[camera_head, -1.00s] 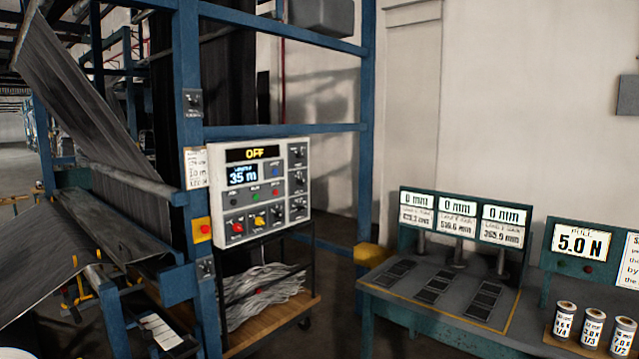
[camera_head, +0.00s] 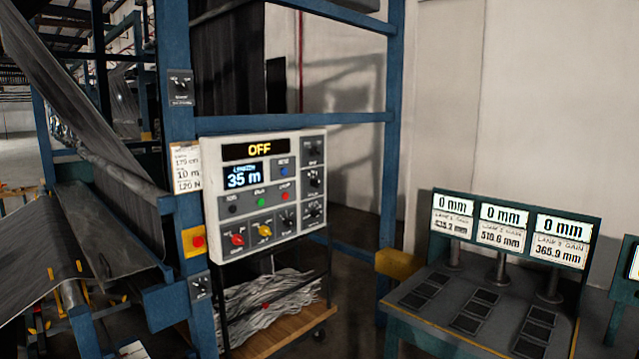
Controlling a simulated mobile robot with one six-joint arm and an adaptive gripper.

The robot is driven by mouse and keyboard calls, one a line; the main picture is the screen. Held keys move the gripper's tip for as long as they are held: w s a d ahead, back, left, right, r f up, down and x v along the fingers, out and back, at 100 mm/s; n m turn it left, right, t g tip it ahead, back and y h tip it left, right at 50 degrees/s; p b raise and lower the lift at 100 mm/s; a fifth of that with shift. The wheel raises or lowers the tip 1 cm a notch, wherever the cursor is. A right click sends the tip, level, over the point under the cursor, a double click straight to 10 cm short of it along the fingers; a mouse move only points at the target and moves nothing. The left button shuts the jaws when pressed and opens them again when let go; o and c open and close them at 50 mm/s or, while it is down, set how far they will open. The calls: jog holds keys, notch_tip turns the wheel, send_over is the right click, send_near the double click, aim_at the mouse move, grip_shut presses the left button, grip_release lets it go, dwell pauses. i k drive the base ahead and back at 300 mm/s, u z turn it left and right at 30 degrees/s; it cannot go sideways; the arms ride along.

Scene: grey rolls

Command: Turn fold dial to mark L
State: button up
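A white control panel (camera_head: 211,200) hangs on the blue frame, left of centre. Its top display reads OFF and a blue screen (camera_head: 243,175) reads LENGTH 35 m. Black knobs run down its right column, among them a middle knob (camera_head: 314,181). A red knob (camera_head: 237,240), a yellow knob (camera_head: 264,231) and a black knob (camera_head: 287,219) sit along the bottom. Small dial plates are on the blue post, an upper one (camera_head: 181,86) and a lower one (camera_head: 200,287). Labels are too small to read, so I cannot tell which is the fold dial or find mark L. My gripper is not in view.
A red button on a yellow box (camera_head: 196,241) is beside the panel. A cart (camera_head: 262,345) with grey strips stands below it. A bench (camera_head: 420,332) with several mm displays is at right. Dark fabric rollers (camera_head: 120,240) fill the left. Some floor shows between cart and bench.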

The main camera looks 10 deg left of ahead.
aim_at(314, 182)
jog(key=u, duration=0.25)
jog(key=i, duration=1)
jog(key=u, duration=0.4)
